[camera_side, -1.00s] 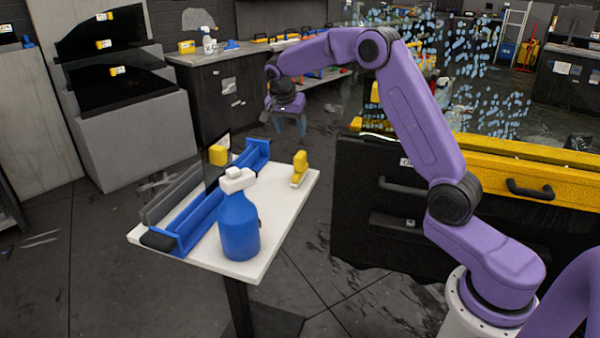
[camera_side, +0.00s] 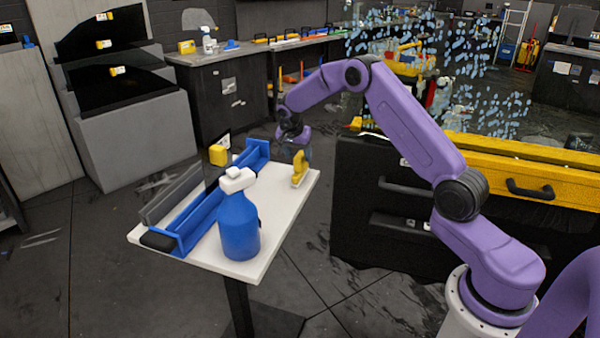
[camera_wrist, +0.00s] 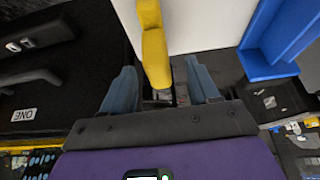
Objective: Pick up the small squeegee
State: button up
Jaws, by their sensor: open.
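My gripper (camera_side: 296,156) is low at the table's far end, behind the squeegee in the side view. In the wrist view my gripper (camera_wrist: 162,88) is open, with a finger on each side of the handle and gaps visible.
A blue spray bottle (camera_side: 239,222) with a white head stands at the table's near side. A long blue tray (camera_side: 205,212) runs along the left edge, with a yellow block (camera_side: 218,155) near it. A black cabinet with yellow drawers (camera_side: 520,178) is at the right.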

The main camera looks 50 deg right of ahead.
aim_at(300, 154)
jog(key=shift+d+x, duration=0.2)
jog(key=shift+x, duration=2.2)
jog(key=shift+r, duration=0.1)
grip_shut()
jog(key=shift+r, duration=0.15)
jog(key=shift+r, duration=0.55)
jog(key=s+a+r, duration=0.4)
jog(key=s+r, duration=0.7)
jog(key=s, duration=0.2)
jog(key=shift+s+r, duration=0.2)
jog(key=shift+r, duration=0.1)
jog(key=shift+a, duration=0.15)
